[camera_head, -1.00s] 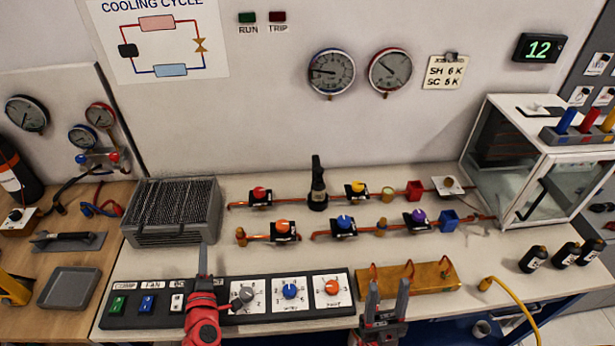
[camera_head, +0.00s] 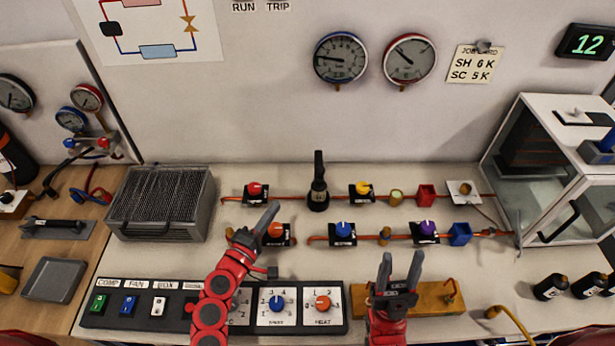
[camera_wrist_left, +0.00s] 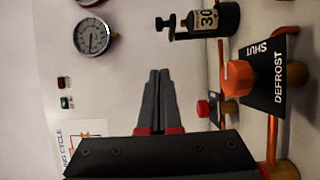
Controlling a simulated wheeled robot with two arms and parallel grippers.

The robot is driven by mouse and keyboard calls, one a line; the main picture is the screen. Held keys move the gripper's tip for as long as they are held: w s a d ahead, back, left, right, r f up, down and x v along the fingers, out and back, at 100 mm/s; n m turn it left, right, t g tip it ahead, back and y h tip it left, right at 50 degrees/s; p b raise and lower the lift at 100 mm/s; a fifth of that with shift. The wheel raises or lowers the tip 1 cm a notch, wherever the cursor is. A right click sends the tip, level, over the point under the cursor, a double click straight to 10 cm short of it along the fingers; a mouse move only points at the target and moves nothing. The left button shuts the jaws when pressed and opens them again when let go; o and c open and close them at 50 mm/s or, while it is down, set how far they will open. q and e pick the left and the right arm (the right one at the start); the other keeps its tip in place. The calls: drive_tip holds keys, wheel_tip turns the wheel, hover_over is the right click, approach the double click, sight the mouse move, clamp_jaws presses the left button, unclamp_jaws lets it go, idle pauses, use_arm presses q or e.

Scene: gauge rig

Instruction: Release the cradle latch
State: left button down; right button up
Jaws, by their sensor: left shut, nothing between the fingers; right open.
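No part in view is clearly marked as the cradle latch. A black upright fitting (camera_head: 318,190) with a tall top stands on the bench's back row; the left wrist view shows a black body with a "30" label (camera_wrist_left: 212,18) at the top. My left gripper (camera_head: 273,212) is shut and empty, beside the orange knob (camera_head: 275,231) and left of the black fitting. In the left wrist view its fingers (camera_wrist_left: 159,80) are together, apart from the orange knob (camera_wrist_left: 238,78) on the DEFROST plate. My right gripper (camera_head: 401,262) is open and empty above the orange-brown block (camera_head: 437,297).
Copper pipes with several coloured knobs, such as the yellow one (camera_head: 362,189) and blue one (camera_head: 343,229), cross the bench. A switch panel (camera_head: 180,308) lies in front. A finned unit (camera_head: 160,205) stands left and a glass case (camera_head: 545,165) right.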

use_arm(q)
drive_tip(key=shift+w+d, duration=0.25)
drive_tip(key=shift+w, duration=0.25)
drive_tip(key=s+d+p+x, duration=0.1)
drive_tip(key=p+x, duration=0.3)
drive_tip(key=x, duration=0.8)
drive_tip(key=shift+d, duration=0.75)
drive_tip(key=shift+s+f, duration=0.1)
